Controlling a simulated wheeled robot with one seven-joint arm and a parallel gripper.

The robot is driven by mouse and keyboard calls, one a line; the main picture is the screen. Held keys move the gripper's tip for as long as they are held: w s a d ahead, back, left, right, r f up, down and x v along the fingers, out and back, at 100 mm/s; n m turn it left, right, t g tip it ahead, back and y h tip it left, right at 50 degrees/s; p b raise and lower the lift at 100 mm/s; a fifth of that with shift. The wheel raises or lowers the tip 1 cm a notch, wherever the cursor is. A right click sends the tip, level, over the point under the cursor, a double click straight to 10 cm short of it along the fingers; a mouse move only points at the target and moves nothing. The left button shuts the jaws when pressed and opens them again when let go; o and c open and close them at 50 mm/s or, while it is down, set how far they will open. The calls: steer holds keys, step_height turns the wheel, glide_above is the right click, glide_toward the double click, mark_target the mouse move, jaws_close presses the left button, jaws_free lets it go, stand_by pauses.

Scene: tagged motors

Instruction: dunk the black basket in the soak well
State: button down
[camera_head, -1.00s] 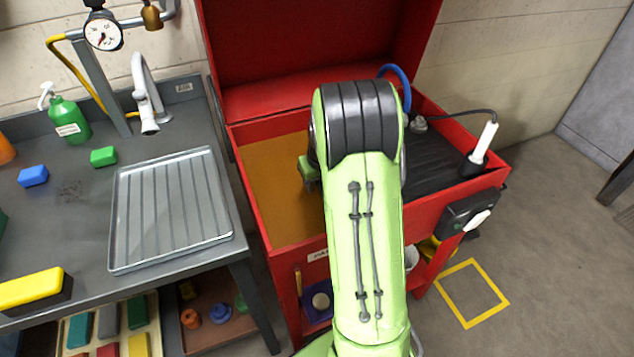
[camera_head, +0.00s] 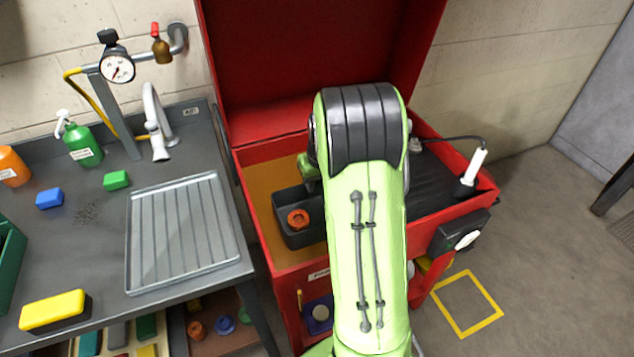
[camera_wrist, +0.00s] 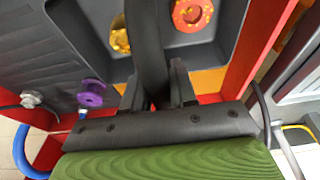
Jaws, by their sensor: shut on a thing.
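The black basket (camera_head: 284,232) shows in the head view left of my arm, over the front part of the soak well (camera_head: 262,180), whose liquid is amber. An orange-red ring lies in the basket. I cannot tell whether its bottom touches the liquid. In the wrist view the basket (camera_wrist: 215,52) holds a red ring and a yellow part. My gripper (camera_wrist: 158,98) is shut on the basket's upright black handle. My arm hides the gripper and the right part of the basket in the head view.
The red washer's lid (camera_head: 310,60) stands open behind. A black ribbed shelf (camera_head: 440,180) lies right of the well, with a white-tipped wand (camera_head: 473,168) at its end. A grey drain tray (camera_head: 185,235) is on the left bench. A purple spool (camera_wrist: 92,93) shows in the wrist view.

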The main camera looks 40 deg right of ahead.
step_height(320, 180, up, 13)
steer(key=p, duration=0.9)
steer(key=shift+f, duration=0.3)
stand_by(2.3)
